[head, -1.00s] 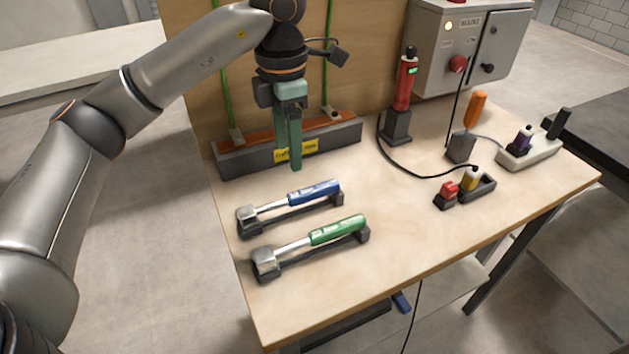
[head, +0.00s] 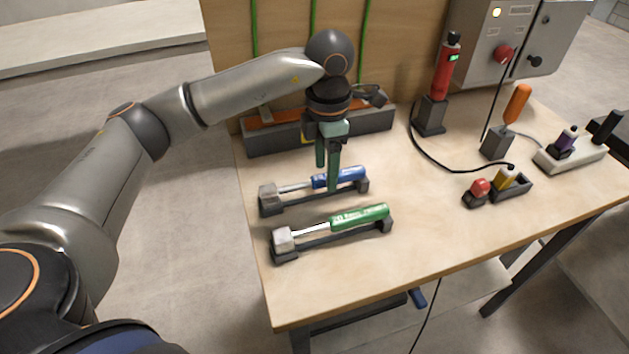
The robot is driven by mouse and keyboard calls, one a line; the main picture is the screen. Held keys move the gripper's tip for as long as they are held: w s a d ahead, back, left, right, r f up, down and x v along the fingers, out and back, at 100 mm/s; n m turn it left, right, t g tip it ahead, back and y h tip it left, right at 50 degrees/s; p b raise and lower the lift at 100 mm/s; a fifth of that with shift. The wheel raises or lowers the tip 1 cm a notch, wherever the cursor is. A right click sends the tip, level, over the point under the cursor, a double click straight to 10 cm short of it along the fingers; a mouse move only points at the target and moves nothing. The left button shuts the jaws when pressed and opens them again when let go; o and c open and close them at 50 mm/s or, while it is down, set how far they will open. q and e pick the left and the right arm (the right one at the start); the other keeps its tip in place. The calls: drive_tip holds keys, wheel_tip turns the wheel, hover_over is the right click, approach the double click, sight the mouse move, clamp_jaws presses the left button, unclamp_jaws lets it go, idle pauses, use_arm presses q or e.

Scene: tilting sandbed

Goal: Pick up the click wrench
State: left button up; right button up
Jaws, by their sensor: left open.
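Two wrenches lie in black cradles on the wooden table. One has a blue handle (head: 351,176) and the other, nearer the front edge, has a green handle (head: 360,216). Both have silver heads at their left ends. I cannot tell from their looks which is the click wrench. My left gripper (head: 328,178) points down, open and empty, at the blue handle. One finger shows in front of that handle and the other at its far side. I cannot tell if they touch it. My right gripper is out of view.
A grey trough (head: 372,121) stands behind the gripper against a wooden board. A red tool (head: 446,70) stands upright in a black holder, its cable on the table. A red knob (head: 480,187), an orange-handled tool (head: 517,103) and a white block (head: 578,153) stand right. The table's (head: 420,238) front middle is clear.

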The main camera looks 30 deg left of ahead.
use_arm(q)
drive_tip(key=shift+f, duration=0.95)
clamp_jaws()
drive_tip(key=shift+r, duration=0.1)
idle(0.6)
